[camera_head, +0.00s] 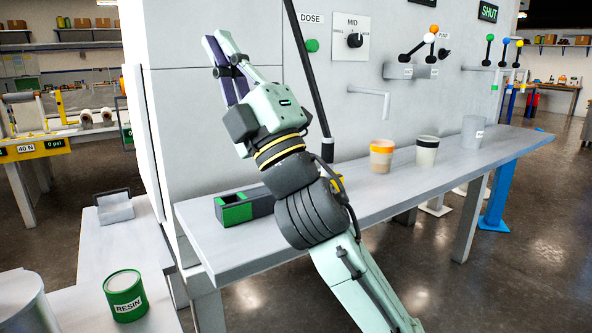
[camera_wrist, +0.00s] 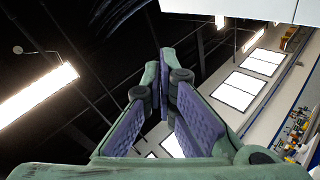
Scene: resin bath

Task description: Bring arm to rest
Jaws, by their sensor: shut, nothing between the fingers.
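My gripper (camera_head: 222,54) is raised in front of the grey machine wall at the upper left of the head view, above the bench, with its fingers pointing up. In the wrist view its two purple-padded fingers (camera_wrist: 166,72) come together at the tips, with nothing between them. Behind the fingers the wrist view shows the dark ceiling and lit panels. My gripper touches no object that I can see.
Below my arm, the bench (camera_head: 408,178) carries a green-and-grey box (camera_head: 243,208), an orange-banded cup (camera_head: 382,156), a black-banded cup (camera_head: 427,151) and a grey cup (camera_head: 473,132). A green resin can (camera_head: 125,296) stands at lower left. Knobs and levers project from the wall.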

